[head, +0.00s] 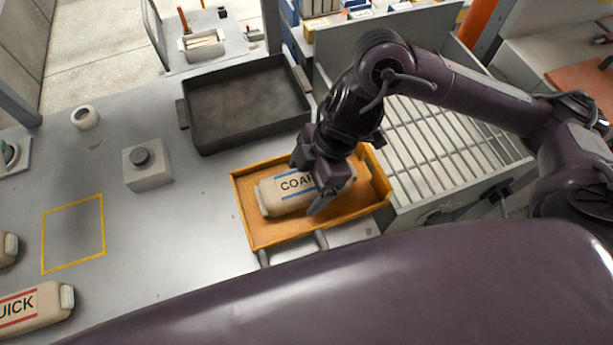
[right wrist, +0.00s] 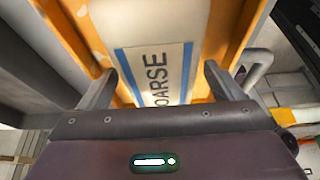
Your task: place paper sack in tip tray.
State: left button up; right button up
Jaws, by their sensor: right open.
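A cream paper sack with blue stripes and "COARSE" lettering (head: 274,197) lies on its side in the orange tip tray (head: 262,236) in the head view. My right gripper (head: 311,190) is over the sack's right part, with one finger on each side. In the right wrist view the gripper (right wrist: 158,90) is open, and the sack (right wrist: 158,45) lies between and beyond its fingers. I cannot tell whether the fingers touch the sack. The arm hides part of the sack and the tray's back wall. My left gripper is not in view.
A dark empty tray (head: 245,103) stands behind the orange tray. A sack marked "QUICK" (head: 33,309) lies at the lower left. A grated bin (head: 447,140) is at right. The yellow-outlined square (head: 73,234) is empty.

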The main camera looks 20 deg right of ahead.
jog(key=shift+r, duration=0.1)
jog(key=shift+d+r, duration=0.1)
jog(key=shift+r, duration=0.15)
jog(key=p+v, duration=0.2)
jog(key=v, duration=0.9)
jog(key=shift+r, duration=0.25)
jog(key=shift+d, duration=0.15)
